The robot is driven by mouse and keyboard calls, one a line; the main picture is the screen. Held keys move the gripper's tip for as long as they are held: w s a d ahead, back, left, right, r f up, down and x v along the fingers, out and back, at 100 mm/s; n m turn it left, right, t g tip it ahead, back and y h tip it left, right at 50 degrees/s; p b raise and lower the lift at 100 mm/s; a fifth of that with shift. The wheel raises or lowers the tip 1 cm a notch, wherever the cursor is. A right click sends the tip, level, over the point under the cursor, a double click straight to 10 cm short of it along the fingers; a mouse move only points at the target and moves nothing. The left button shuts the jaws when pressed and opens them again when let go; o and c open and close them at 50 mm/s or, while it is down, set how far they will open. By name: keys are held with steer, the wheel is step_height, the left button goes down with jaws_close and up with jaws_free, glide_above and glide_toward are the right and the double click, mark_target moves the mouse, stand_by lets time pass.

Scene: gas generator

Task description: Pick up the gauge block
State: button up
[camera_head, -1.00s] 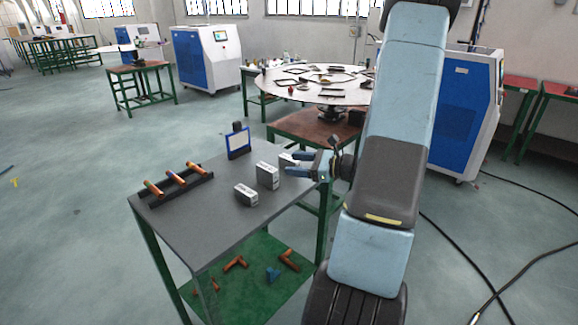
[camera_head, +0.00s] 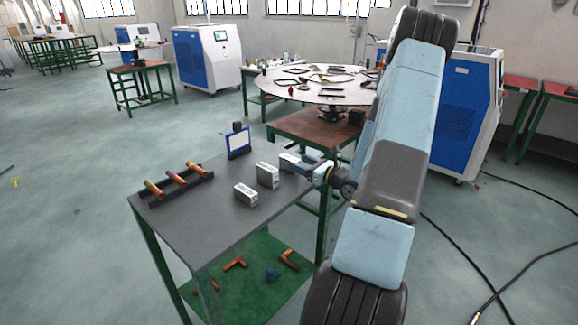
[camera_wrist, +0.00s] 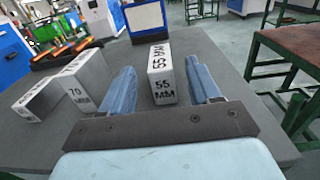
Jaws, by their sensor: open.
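Three grey-white gauge blocks stand on the dark grey table top. One, marked 55 MM (camera_wrist: 162,82), is between the two blue fingers of my gripper (camera_wrist: 161,66) in the wrist view, with a gap visible on each side. In the head view my gripper (camera_head: 302,162) is at the table's right edge and partly hides that block. The 70 MM block (camera_wrist: 84,80) is left of the left finger in the wrist view and also shows in the head view (camera_head: 267,175). The third block (camera_wrist: 36,100) is farther left; it also shows in the head view (camera_head: 246,195).
A rack with orange-handled pieces (camera_head: 178,182) lies at the table's left. A blue-framed panel (camera_head: 239,142) stands at the back. The lower green shelf (camera_head: 245,285) holds a few parts. A brown-topped table (camera_head: 300,127) is behind. The table front (camera_head: 205,235) is clear.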

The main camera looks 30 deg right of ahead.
mark_target(289, 158)
steer(key=shift+f+x, duration=0.1)
steer(key=shift+x, duration=1.4)
steer(key=shift+f+x, duration=0.15)
steer(key=shift+x, duration=1.35)
steer(key=shift+c, duration=0.3)
jaws_close()
